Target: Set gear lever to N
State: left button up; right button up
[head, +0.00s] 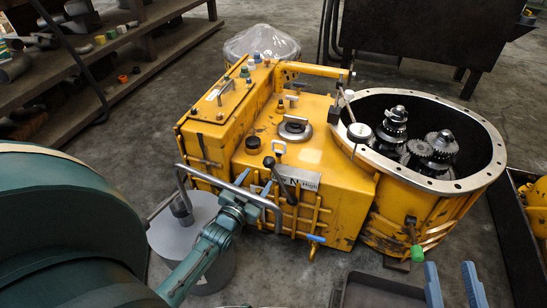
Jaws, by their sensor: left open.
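The gear lever (281,180) is a dark rod with a black knob (269,162), on the front of the yellow transmission housing (325,150). It tilts up and left beside the plate (302,180), where "N" and "High" are readable. The lever covers the plate's left part; I cannot tell its exact setting. My left gripper (254,196), on the teal arm, is open just left of the lever, close to a bent grey tube. Its fingertips are small here; I see no clear grip on the lever.
The bent grey tube (215,180) crosses the housing's front left above a grey drum (205,245). A blue-handled valve (316,239) sticks out low in front. Gears (430,148) show in the round opening.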

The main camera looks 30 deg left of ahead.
aim_at(272, 159)
pick_arm(q)
jog(key=w+b, duration=0.1)
jog(key=w, duration=0.2)
jog(key=w+b, duration=0.1)
jog(key=w, duration=0.2)
jog(key=w+a+b, duration=0.1)
jog(key=w, duration=0.2)
jog(key=shift+w+f+b, duration=0.15)
jog(key=shift+w+b, duration=0.05)
jog(key=shift+b, duration=0.1)
jog(key=shift+w+a, duration=0.1)
jog(key=shift+w, duration=0.4)
pick_arm(e)
jog(key=shift+w+a+r+n+t+y, duration=0.1)
jog(key=shift+w+r+n+t+y, duration=0.15)
jog(key=shift+r+y, duration=0.25)
jog(key=shift+w+r+n+t+y, duration=0.15)
jog(key=shift+w+r+t+y, duration=0.05)
jog(key=shift+r+t+y, duration=0.25)
pick_arm(q)
grip_shut()
